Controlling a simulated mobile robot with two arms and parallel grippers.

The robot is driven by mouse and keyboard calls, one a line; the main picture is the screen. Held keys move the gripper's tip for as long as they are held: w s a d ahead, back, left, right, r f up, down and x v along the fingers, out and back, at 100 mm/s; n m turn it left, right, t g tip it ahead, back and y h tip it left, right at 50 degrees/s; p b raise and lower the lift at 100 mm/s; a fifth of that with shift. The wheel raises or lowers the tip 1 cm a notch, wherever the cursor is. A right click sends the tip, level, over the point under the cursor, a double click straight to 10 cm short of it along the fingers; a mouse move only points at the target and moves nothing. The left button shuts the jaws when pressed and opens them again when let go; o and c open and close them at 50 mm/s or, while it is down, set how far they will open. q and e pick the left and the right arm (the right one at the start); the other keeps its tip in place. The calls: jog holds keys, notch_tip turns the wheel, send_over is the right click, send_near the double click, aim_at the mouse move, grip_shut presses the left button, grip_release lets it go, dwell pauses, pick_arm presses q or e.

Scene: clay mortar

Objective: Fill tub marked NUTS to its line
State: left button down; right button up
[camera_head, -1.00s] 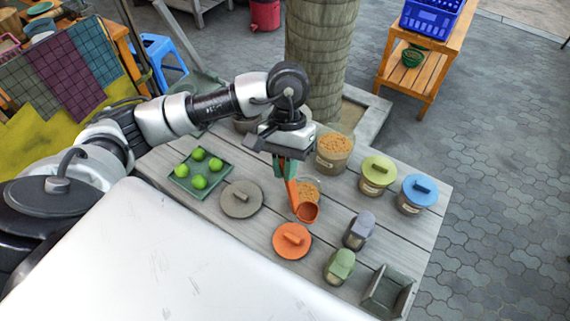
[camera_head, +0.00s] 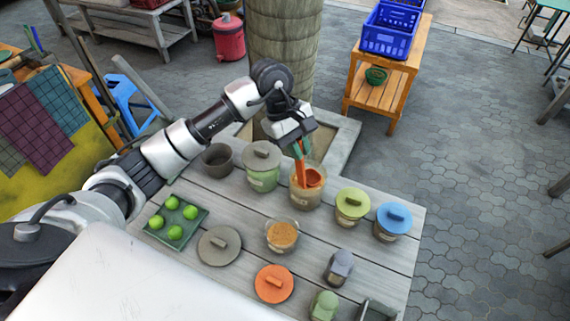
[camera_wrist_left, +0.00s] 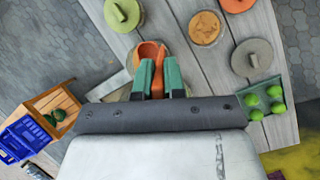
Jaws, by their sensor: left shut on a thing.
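My left gripper (camera_head: 300,146) is shut on an orange scoop (camera_head: 314,178); the scoop and green fingers also show in the left wrist view (camera_wrist_left: 156,80). The scoop's bowl is at the mouth of a large tub (camera_head: 304,198) with brown contents, whose opening it partly hides. I cannot tell whether the bowl touches the contents. A smaller clear tub (camera_head: 282,235) with orange-brown contents stands in front of it and shows in the wrist view (camera_wrist_left: 205,28). Labels are too small to read, so I cannot tell which tub is marked NUTS. My right gripper is not in view.
On the plank table (camera_head: 255,212) stand green-lidded (camera_head: 352,205), blue-lidded (camera_head: 392,222) and grey-lidded (camera_head: 263,168) tubs, and a dark pot (camera_head: 218,160). Grey (camera_head: 219,246) and orange (camera_head: 274,284) lids lie loose. A tray (camera_head: 160,240) holds green limes. A pillar (camera_head: 284,70) rises behind.

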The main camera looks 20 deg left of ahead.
pick_arm(q)
jog(key=w+r+n+t+p, duration=0.1)
jog(key=w+r+n+t, duration=0.1)
jog(key=w+n, duration=0.2)
jog(key=shift+n, duration=0.6)
jog(key=f+b, duration=0.5)
jog(key=f, duration=0.2)
jog(key=f+b, duration=0.3)
jog(key=f, duration=0.1)
jog(key=shift+w+d+f+b, duration=0.1)
jog(key=shift+w+f+b, duration=0.1)
jog(key=shift+w+b, duration=0.2)
notch_tip(320, 180, up, 10)
jog(key=p, duration=0.4)
jog(key=shift+p, duration=0.35)
